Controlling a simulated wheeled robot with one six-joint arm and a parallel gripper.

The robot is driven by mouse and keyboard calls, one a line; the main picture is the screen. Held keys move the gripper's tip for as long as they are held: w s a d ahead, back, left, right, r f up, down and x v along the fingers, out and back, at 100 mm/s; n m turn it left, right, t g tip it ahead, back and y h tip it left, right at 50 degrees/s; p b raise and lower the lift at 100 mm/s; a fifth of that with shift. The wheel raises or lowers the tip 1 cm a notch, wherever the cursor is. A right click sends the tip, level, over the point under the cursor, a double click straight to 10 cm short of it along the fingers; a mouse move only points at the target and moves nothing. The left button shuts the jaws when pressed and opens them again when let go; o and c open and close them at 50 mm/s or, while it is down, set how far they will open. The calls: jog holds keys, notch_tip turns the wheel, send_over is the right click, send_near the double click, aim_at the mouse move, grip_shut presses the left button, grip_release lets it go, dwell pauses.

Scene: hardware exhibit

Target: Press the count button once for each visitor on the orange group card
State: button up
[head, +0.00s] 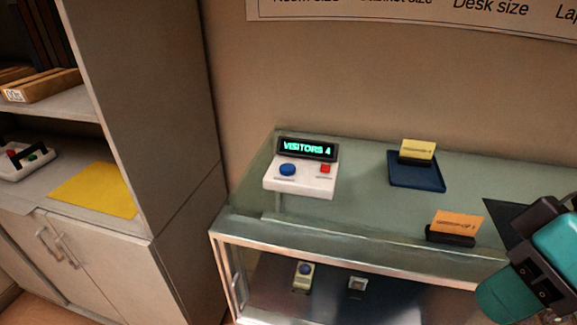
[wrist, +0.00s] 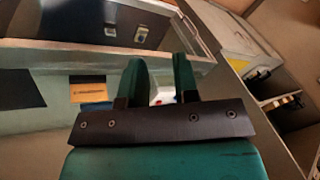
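The white counter box (head: 300,187) stands on the glass case top in the head view, with a lit display (head: 307,149) reading "VISITORS 4". It has a blue button (head: 288,170) at left and a smaller red button (head: 325,168) at right; their labels are too small to read. The orange group card (head: 457,222) stands in a dark holder near the case's front edge; its print is unreadable. It also shows in the wrist view (wrist: 88,93). My gripper (wrist: 159,65) is open and empty, its fingers apart. The counter box is partly hidden behind them.
A yellow card (head: 418,149) stands on a navy tray (head: 418,181) behind the orange card. A grey cabinet at left holds a yellow sheet (head: 95,190) and another button box (head: 25,160). Small devices sit on the shelf inside the case. The glass between counter and cards is clear.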

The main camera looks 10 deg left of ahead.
jog(key=shift+c, duration=0.2)
grip_shut()
dwell(1.4)
